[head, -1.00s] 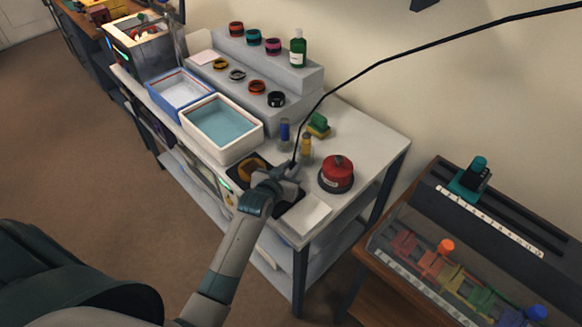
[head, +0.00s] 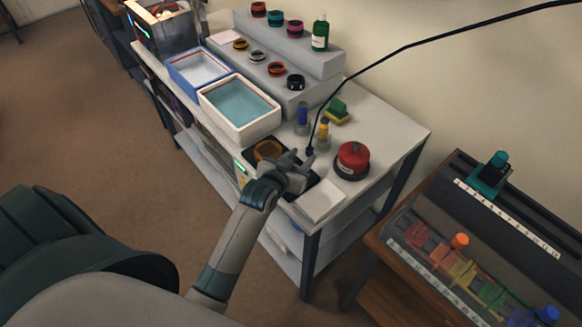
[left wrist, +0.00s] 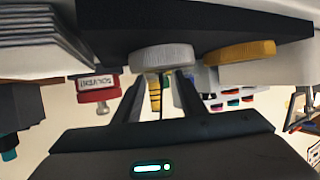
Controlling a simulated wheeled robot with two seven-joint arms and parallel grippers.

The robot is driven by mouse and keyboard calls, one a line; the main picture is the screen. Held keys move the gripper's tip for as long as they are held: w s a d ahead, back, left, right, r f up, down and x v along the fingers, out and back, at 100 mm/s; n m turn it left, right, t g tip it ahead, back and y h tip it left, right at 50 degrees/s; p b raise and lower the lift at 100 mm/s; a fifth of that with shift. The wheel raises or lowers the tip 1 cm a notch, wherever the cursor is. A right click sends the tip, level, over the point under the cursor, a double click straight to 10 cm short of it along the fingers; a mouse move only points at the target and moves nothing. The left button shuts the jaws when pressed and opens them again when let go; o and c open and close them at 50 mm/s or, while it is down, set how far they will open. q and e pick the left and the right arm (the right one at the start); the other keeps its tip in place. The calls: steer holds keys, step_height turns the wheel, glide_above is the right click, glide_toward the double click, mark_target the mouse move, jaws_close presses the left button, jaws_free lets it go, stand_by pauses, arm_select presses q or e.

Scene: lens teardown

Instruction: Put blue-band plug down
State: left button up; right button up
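A blue-topped plug (head: 302,114), which looks like the blue-band plug, stands upright on the white bench, beside a yellow-topped one (head: 323,130). My left gripper (head: 298,160) is over the dark mat at the bench front, apart from the blue-topped plug. In the left wrist view, which is upside down, the two fingers (left wrist: 158,80) are spread with no plug between them. A pale grey disc (left wrist: 163,58) is at the fingertips; whether they touch it I cannot tell. An orange disc (head: 268,150) lies beside the gripper. My right gripper is not in view.
A red solvent can (head: 352,160) stands right of the gripper. A black cable (head: 400,52) runs down to the bench near the fingers. A blue-rimmed tray (head: 198,70), a water-blue tub (head: 240,105) and a stepped stand with several rings (head: 288,68) are behind.

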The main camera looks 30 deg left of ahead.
arm_select(q)
steer(key=v, duration=0.7)
steer(key=shift+b, duration=0.4)
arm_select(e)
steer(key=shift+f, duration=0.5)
arm_select(q)
steer(key=shift+o, duration=0.5)
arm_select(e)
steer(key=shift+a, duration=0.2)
